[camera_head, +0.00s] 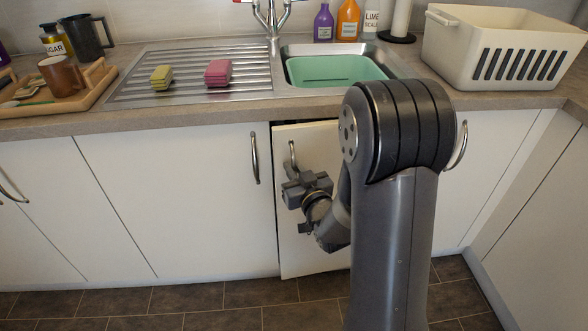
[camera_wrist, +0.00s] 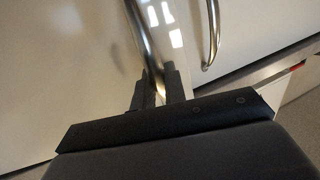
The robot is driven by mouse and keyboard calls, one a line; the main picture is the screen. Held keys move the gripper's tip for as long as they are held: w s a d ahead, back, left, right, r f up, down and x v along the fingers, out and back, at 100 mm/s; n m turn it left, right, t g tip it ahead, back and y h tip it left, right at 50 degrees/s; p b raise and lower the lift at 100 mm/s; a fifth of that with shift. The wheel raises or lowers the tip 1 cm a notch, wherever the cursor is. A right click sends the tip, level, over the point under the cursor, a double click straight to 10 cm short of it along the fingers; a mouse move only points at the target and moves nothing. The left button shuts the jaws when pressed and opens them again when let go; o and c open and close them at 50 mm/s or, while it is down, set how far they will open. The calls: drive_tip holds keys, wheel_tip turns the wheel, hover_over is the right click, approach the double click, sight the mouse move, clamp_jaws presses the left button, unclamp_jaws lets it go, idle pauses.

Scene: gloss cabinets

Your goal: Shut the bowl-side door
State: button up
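The bowl-side door (camera_head: 309,262) is a white gloss panel under the sink, below the green bowl (camera_head: 335,70). It stands slightly ajar, with a dark gap along its top and left edge. Its curved metal handle (camera_head: 292,153) is near its upper left. My gripper (camera_head: 298,180) is at the lower part of this handle. In the wrist view, the two dark fingers of my gripper (camera_wrist: 159,90) are close together with the handle bar (camera_wrist: 143,40) between them. My arm hides the right part of the door.
Closed doors flank it, one with a handle (camera_head: 255,158) on the left and one with a handle (camera_head: 459,146) on the right. The worktop above holds a tray (camera_head: 100,80), sponges (camera_head: 218,72) and a white basket (camera_head: 460,55). The tiled floor (camera_head: 230,300) in front is clear.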

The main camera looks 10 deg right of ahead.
sight(289, 155)
clamp_jaws()
drive_tip(key=shift+m+h, duration=0.5)
drive_tip(key=shift+h, duration=0.3)
drive_tip(key=w+b, duration=0.2)
drive_tip(key=w, duration=0.2)
drive_tip(key=shift+w+f, duration=0.1)
drive_tip(key=shift+w, duration=0.15)
drive_tip(key=shift+w+r+h, duration=0.25)
drive_tip(key=shift+h, duration=0.05)
drive_tip(key=shift+o, duration=1.9)
unclamp_jaws()
drive_tip(key=shift+w, duration=0.1)
